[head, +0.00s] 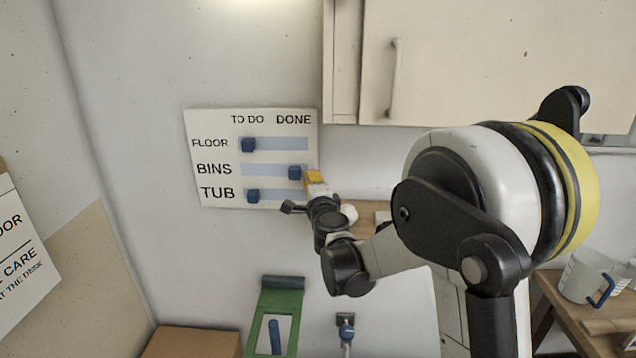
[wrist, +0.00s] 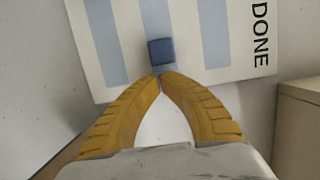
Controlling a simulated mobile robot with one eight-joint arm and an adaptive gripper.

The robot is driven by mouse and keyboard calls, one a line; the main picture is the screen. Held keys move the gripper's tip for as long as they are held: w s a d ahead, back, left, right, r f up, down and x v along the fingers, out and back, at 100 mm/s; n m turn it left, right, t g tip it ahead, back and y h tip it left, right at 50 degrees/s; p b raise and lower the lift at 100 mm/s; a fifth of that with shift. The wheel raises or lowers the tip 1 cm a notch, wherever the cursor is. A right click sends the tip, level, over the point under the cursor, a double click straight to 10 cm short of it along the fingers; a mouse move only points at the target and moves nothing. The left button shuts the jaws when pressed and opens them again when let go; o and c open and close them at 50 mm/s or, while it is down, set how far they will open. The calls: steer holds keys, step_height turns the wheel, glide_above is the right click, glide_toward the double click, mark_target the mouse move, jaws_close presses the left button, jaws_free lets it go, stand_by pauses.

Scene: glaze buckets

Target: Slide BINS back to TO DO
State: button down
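The white board (head: 220,125) on the wall has columns TO DO and DONE and three pale blue tracks. The BINS slider (head: 295,172), a dark blue block, is at the DONE end of the middle track. In the wrist view this block (wrist: 161,51) sits just past my fingertips. The FLOOR slider (head: 249,145) and TUB slider (head: 253,196) are at the TO DO end. My gripper (head: 313,178) is at the board's right edge, beside the BINS slider. In the wrist view its yellow fingers (wrist: 159,76) meet at the tips, with nothing between them. I cannot tell whether they touch the block.
A cream wall cabinet (head: 450,60) hangs above and right of the board. The wall left of the board is clear.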

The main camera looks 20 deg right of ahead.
mark_target(275, 174)
steer(key=shift+a, duration=0.15)
steer(key=w+a, duration=0.1)
steer(key=a, duration=0.3)
steer(key=w+a, duration=0.1)
steer(key=a, duration=0.3)
steer(key=w+a, duration=0.2)
steer(key=a, duration=0.2)
steer(key=shift+b, duration=0.35)
steer(key=shift+s+d, duration=0.1)
steer(key=shift+d, duration=0.25)
steer(key=d, duration=0.2)
steer(key=shift+s+d, duration=0.4)
steer(key=s+p, duration=0.1)
steer(key=s, duration=0.9)
steer(key=shift+s+a, duration=0.15)
steer(key=shift+a, duration=0.1)
